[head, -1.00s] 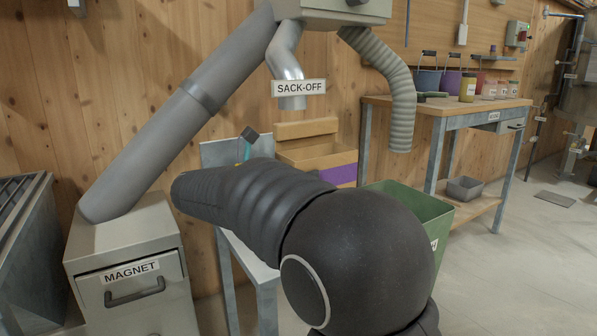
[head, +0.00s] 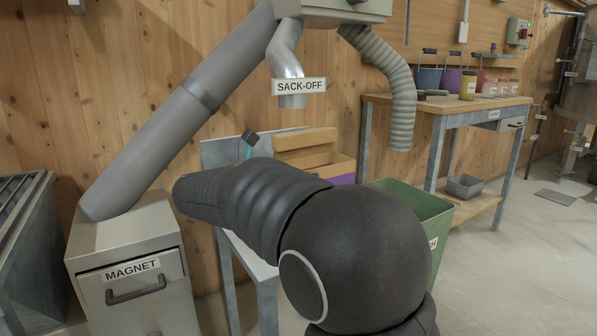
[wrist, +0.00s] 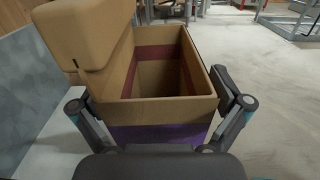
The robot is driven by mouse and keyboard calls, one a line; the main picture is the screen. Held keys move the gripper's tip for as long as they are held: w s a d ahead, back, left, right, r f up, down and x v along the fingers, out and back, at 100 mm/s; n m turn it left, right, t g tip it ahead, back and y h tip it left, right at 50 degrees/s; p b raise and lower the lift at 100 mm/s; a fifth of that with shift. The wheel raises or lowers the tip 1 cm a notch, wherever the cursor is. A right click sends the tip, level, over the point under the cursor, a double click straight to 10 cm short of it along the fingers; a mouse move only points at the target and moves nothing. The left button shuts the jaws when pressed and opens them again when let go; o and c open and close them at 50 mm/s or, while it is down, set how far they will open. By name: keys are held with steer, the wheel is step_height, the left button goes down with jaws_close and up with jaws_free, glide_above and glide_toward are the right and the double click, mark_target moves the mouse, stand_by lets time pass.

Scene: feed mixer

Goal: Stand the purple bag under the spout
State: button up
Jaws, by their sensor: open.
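The purple bag is a tan, box-shaped sack with a purple band. In the head view its upper right part (head: 345,168) shows behind my arm, below the spout and to its right. In the wrist view its open top (wrist: 165,110) faces up, with the purple band below the rim. My gripper (wrist: 160,108) is open, one finger on each side of the bag; contact cannot be told. In the head view a dark fingertip shows at the bag's left. The metal spout (head: 291,65) carries a SACK-OFF sign (head: 299,87). The bag's base is hidden.
A tan block (head: 305,145) lies over the bag's back left side. A grey stand (head: 225,152) is beside it. A green bin (head: 425,205) stands right, a MAGNET box (head: 130,275) left. A ribbed hose (head: 400,100) hangs near the workbench (head: 450,104).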

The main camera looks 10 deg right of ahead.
steer(key=p+v, duration=0.2)
steer(key=v, duration=1)
steer(key=shift+r, duration=0.35)
